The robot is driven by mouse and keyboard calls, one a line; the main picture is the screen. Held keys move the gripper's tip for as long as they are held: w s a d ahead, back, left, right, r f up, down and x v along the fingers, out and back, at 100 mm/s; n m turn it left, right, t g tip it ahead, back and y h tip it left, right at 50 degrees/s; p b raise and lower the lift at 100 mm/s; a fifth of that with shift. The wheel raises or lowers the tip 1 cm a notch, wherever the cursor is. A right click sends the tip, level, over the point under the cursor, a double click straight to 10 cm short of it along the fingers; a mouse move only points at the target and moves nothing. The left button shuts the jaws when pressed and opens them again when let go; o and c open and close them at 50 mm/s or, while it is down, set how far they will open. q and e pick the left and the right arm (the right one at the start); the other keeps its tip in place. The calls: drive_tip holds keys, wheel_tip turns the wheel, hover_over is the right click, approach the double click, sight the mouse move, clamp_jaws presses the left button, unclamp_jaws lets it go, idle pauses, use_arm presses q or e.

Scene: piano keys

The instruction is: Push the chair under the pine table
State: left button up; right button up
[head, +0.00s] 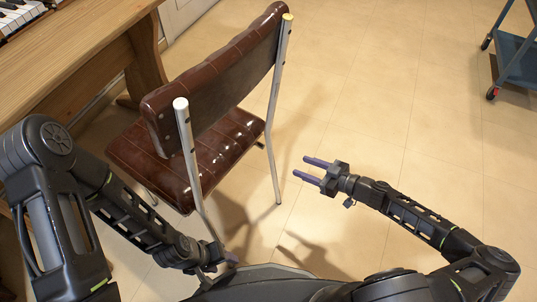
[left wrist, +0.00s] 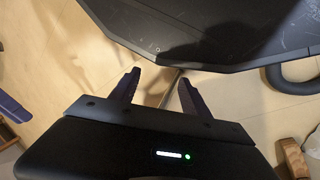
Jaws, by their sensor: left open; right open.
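The chair (head: 207,155) has a dark brown padded seat and back on a silver tube frame. In the head view it stands upright beside the pine table (head: 75,45), with its backrest turned away from the table. The seat's far side is close to the table; I cannot tell if it is partly beneath. My left gripper (head: 228,262) is low, near the chair's nearest leg, partly hidden by my body; in the left wrist view its fingers (left wrist: 156,90) are apart and empty. My right gripper (head: 309,170) is open and empty, to the right of the chair, apart from it.
Piano keys (head: 14,16) show on the table at top left. A blue-grey wheeled cart (head: 518,58) stands at far right. A white door or panel (head: 183,15) is at the back. The tiled floor (head: 390,110) between chair and cart is clear.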

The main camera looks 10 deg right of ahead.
sight(273, 156)
drive_tip(key=shift+w+a, duration=0.1)
drive_tip(key=shift+a, duration=0.05)
drive_tip(key=b+x, duration=0.1)
drive_tip(key=x, duration=0.3)
drive_tip(key=b+x, duration=0.2)
drive_tip(key=x, duration=0.2)
drive_tip(key=b+x, duration=0.1)
drive_tip(key=x, duration=0.3)
drive_tip(key=shift+w+a+f+b, duration=0.15)
drive_tip(key=shift+a+f+b, duration=0.05)
drive_tip(key=shift+f+b, duration=0.25)
drive_tip(key=shift+w+a+r, duration=0.1)
drive_tip(key=shift+w+a, duration=0.15)
drive_tip(key=shift+w, duration=0.05)
clamp_jaws()
drive_tip(key=shift+a, duration=0.15)
idle(0.4)
